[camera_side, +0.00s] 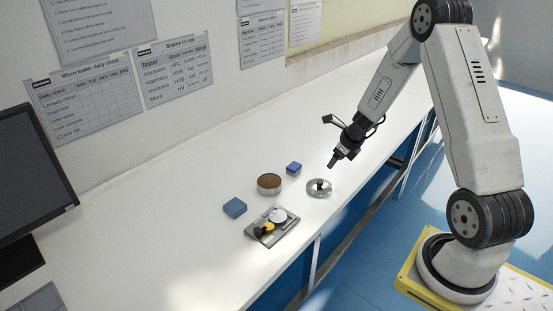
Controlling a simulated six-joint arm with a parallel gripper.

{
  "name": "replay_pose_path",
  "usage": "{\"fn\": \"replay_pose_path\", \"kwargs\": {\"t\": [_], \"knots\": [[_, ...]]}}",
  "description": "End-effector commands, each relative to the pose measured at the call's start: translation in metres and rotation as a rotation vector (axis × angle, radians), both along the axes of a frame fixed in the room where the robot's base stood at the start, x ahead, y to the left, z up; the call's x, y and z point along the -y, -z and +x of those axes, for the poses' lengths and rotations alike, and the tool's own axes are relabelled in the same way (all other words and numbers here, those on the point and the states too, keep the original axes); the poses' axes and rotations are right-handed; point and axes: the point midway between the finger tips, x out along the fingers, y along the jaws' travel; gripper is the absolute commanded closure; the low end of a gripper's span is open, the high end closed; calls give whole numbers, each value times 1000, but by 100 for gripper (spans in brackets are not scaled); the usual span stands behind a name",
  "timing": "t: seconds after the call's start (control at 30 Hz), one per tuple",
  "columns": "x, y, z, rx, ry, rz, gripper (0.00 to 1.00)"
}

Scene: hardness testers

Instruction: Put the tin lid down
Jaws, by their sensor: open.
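The tin lid (319,188) is a round, shiny metal disc with a dark knob on top. It lies flat on the white bench near the front edge. My gripper (333,163) is above the lid and a little to its right, apart from it. The jaws are open and look empty, though the fingertips are small in this view. A round open tin (269,184) with brown contents stands to the left of the lid.
A blue block (235,207) lies left of the tin and a smaller blue block (294,168) behind the lid. A monitor (30,185) stands far left. The white bench (150,250) is clear at left.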

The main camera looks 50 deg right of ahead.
Motion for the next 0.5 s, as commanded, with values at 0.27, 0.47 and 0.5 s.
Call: {"fn": "replay_pose_path", "kwargs": {"t": [0.27, 0.47, 0.5], "knots": [[-2, -1, 0, -1, -14, -5, 31], [-23, -11, 2, -11, -192, -62, 31], [-31, -15, 3, -14, -258, -83, 31]]}}
